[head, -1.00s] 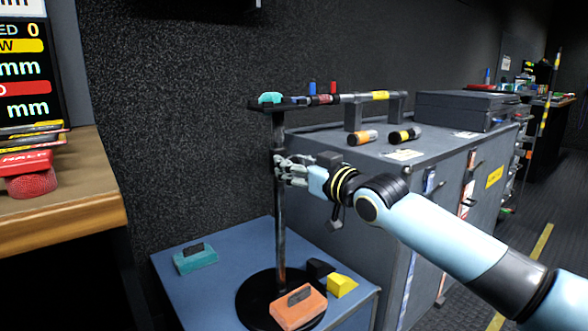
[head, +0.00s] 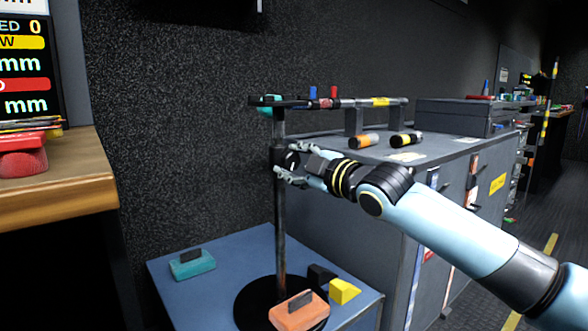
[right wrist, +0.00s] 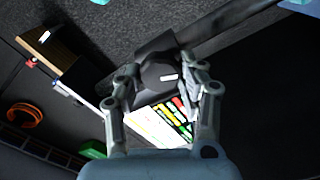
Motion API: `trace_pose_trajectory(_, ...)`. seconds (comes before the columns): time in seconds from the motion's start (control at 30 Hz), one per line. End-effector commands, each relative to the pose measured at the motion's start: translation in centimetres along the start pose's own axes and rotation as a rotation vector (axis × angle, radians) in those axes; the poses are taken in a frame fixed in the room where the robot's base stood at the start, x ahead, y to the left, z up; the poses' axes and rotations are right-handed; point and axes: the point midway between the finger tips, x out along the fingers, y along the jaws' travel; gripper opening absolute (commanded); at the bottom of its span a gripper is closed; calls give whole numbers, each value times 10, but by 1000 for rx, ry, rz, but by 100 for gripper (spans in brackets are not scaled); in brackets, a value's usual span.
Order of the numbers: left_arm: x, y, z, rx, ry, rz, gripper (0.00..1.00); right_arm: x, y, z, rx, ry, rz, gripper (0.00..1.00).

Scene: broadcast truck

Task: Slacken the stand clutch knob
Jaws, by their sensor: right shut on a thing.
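The stand is a thin dark pole (head: 281,225) rising upright from a round black base (head: 252,298). The black clutch knob (head: 289,160) sits on the pole's side at mid-height. In the right wrist view the knob (right wrist: 160,76) is round and dark with a white mark, in front of a dark clutch block. My right gripper (head: 286,163) reaches in from the right. Its fingers are shut on the knob, one on each side, as the right wrist view (right wrist: 160,80) also shows. My left gripper is not in view.
The stand is on a blue table (head: 215,298) with a teal block (head: 192,265), an orange block (head: 299,311) and a yellow wedge (head: 344,291). A grey cabinet (head: 385,205) stands behind my arm. A wooden desk (head: 60,195) is at left.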

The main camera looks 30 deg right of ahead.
Motion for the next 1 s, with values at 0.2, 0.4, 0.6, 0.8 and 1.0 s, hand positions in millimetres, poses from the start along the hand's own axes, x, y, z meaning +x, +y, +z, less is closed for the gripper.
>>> trace_pose_trajectory(0.2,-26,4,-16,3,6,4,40,0,-5,3,-205,-3,-5,7)
trace_pose_trajectory(0.4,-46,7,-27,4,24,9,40,0,-5,3,-396,-3,-5,7)
trace_pose_trajectory(0.6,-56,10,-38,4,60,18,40,0,-6,3,-585,-2,-7,7)
trace_pose_trajectory(0.8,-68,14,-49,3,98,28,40,0,-6,4,-775,-2,-7,7)
trace_pose_trajectory(1.0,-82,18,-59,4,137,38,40,0,-7,4,-964,-1,-7,7)
